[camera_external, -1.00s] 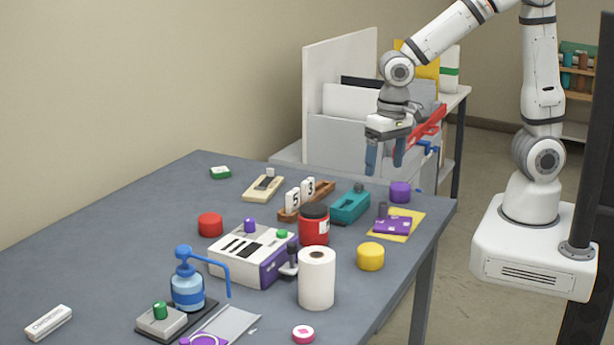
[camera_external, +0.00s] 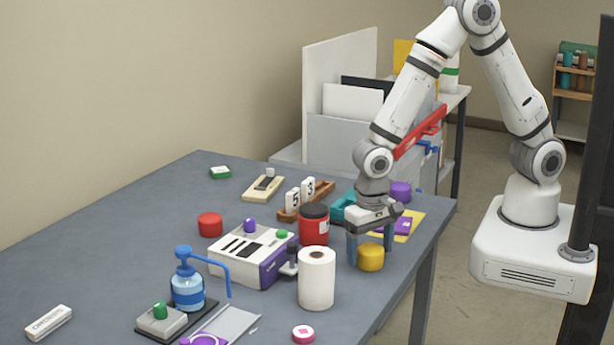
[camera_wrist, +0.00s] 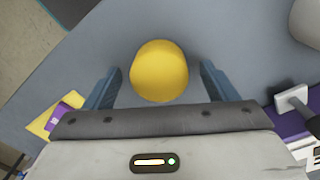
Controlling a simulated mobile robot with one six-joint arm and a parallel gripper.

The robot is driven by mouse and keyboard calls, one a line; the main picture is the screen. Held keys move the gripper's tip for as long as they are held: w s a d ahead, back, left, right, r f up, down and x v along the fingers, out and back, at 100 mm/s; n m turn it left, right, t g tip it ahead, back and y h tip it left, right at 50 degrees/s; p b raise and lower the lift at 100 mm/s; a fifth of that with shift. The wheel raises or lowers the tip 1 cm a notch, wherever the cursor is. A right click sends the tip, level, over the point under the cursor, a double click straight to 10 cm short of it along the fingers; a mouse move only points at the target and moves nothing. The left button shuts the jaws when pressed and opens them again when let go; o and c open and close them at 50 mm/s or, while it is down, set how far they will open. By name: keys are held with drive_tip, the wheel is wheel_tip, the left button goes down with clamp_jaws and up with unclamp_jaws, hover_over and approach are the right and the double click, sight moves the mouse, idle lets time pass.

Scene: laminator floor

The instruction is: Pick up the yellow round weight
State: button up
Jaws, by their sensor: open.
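The yellow round weight (camera_external: 370,258) stands on the grey table near its right edge. In the wrist view the yellow round weight (camera_wrist: 159,71) sits between the two blue fingers, with a gap on each side. My gripper (camera_external: 370,250) is open, pointing down over the weight, with one finger to each side of it in the external view. In the wrist view the fingers of my gripper (camera_wrist: 160,80) are spread wide and hold nothing.
A white paper roll (camera_external: 317,278) and a red jar with a black lid (camera_external: 314,225) stand close on the left. A purple round weight (camera_external: 401,191) and a yellow pad (camera_external: 417,222) lie behind. The table's right edge (camera_external: 428,250) is near.

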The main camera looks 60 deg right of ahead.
drive_tip(key=shift+f, duration=0.6)
drive_tip(key=shift+c, duration=0.5)
drive_tip(key=c, duration=1.2)
